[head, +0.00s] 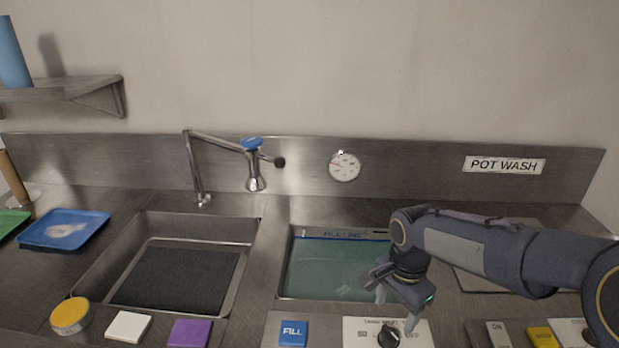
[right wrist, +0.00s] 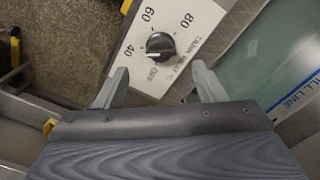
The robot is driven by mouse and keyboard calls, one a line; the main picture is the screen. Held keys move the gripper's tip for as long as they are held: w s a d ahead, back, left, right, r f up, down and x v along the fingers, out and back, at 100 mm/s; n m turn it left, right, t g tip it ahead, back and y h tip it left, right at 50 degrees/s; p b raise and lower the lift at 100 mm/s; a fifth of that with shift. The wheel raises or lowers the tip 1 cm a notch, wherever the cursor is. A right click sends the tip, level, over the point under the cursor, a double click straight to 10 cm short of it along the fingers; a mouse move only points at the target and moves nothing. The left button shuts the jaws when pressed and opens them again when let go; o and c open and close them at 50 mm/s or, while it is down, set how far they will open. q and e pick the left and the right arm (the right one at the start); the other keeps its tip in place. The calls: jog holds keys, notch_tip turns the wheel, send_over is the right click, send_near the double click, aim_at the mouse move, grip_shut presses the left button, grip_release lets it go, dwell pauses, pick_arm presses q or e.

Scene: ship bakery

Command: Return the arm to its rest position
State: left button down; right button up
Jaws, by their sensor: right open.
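My right arm comes in from the right in the head view. Its gripper (head: 398,312) hangs over the counter's front edge, close to a black temperature knob (head: 389,337) on a white dial plate (head: 420,338). In the right wrist view the gripper (right wrist: 158,88) has its two fingers spread apart with nothing between them. The knob (right wrist: 161,46) lies beyond the fingertips, and the plate (right wrist: 195,18) around it carries the numbers 40, 60 and 80. My left gripper does not show in either view.
The right sink basin (head: 325,268) holds greenish water beside my gripper. A blue FILL button (head: 293,333), a purple block (head: 190,333), a white block (head: 128,326) and a yellow-topped round container (head: 70,316) line the front edge. A faucet (head: 197,170) stands behind the left basin.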

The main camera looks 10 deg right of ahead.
jog(key=s+a+r+n+t+y, duration=0.1)
jog(key=s+a+n+t, duration=0.1)
jog(key=s+n, duration=0.4)
jog(key=s+a+r+n+t+y, duration=0.1)
jog(key=s+r+n+t+y, duration=0.1)
jog(key=s+n, duration=0.4)
jog(key=s+t, duration=0.1)
jog(key=s, duration=0.3)
jog(key=shift+s+a+r+t+y, duration=0.3)
jog(key=shift+s+a+t, duration=0.05)
jog(key=shift+t, duration=0.05)
